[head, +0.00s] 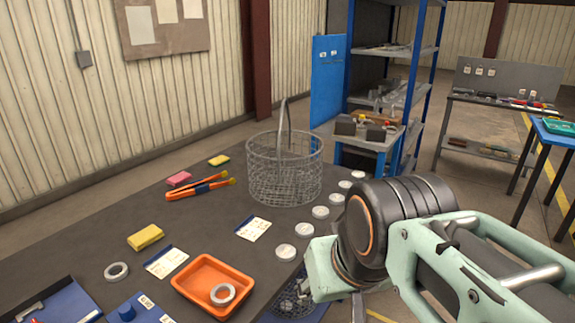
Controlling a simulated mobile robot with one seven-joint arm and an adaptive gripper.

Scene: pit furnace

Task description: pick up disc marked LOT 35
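Several pale round discs lie in a row along the right edge of the dark table, beside the wire basket. The nearest disc (285,252) is followed by another disc (304,230), and further discs (320,212) run toward the far end, up to the farthest disc (358,175). Their markings are too small to read, so I cannot tell which is LOT 35. My arm comes in from the lower right, and its dark joint is close to the row in the picture. I cannot make out my gripper's fingers.
The tall wire basket (262,192) with a raised handle stands left of the discs. An orange tray (182,284) holds a grey ring. Orange-handled tongs (200,188), cards, a yellow sponge (146,237) and another ring (116,271) lie on the table. Blue shelving (352,95) stands behind.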

